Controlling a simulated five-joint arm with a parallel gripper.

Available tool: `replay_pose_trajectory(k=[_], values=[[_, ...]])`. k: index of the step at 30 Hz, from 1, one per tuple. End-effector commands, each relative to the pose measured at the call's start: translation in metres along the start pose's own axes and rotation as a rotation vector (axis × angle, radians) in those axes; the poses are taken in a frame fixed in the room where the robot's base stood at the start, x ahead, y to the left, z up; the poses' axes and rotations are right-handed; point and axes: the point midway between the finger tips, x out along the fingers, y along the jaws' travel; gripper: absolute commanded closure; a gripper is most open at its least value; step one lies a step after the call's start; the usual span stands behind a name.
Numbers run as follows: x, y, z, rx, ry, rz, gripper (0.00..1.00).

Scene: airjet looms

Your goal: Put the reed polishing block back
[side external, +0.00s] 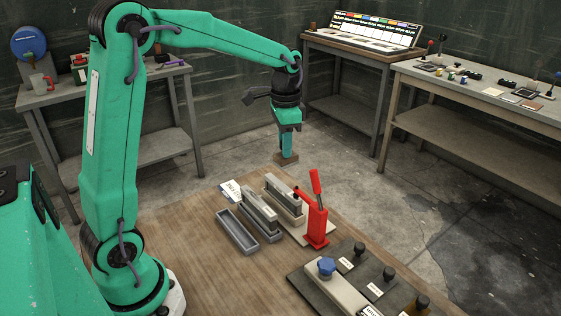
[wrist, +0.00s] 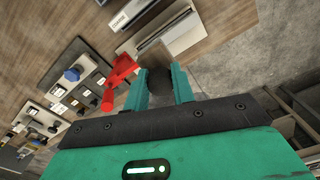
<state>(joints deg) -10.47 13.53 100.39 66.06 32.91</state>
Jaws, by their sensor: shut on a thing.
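The reed polishing block (side external: 286,158) is a brownish block held in my gripper (side external: 287,147). It hangs in the air near the far edge of the wooden table (side external: 190,225), beyond the trays. In the wrist view the block (wrist: 155,54) shows ahead of the fingers, with a dark round knob (wrist: 159,82) between them. My gripper (wrist: 159,85) is shut on that knob. On the table, a narrow grey tray (side external: 237,230) is empty. The tray beside it holds a long grey block (side external: 260,211). The block's underside is hidden.
A red lever press (side external: 316,218) stands right of a cream-based holder with a grey bar (side external: 284,193). A white label card (side external: 230,191) lies behind the trays. A dark plate with several knobs (side external: 355,270) is at front right. The table's left part is clear.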

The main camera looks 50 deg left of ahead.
Motion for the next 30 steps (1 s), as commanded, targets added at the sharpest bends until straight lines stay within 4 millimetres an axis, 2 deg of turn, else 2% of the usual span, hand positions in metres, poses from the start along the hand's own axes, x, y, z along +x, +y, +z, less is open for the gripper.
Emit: replay_pose_trajectory(k=[5,11,17,24,30], values=[[0.001,-0.003,0.000,-0.001,0.000,0.000,0.97],[0.007,-0.023,-0.001,-0.003,-0.001,0.001,0.97],[0.023,-0.066,0.001,-0.007,-0.002,0.002,0.97],[0.048,-0.128,0.012,-0.005,-0.001,0.001,0.97],[0.063,-0.163,0.024,-0.002,-0.001,0.001,0.97]])
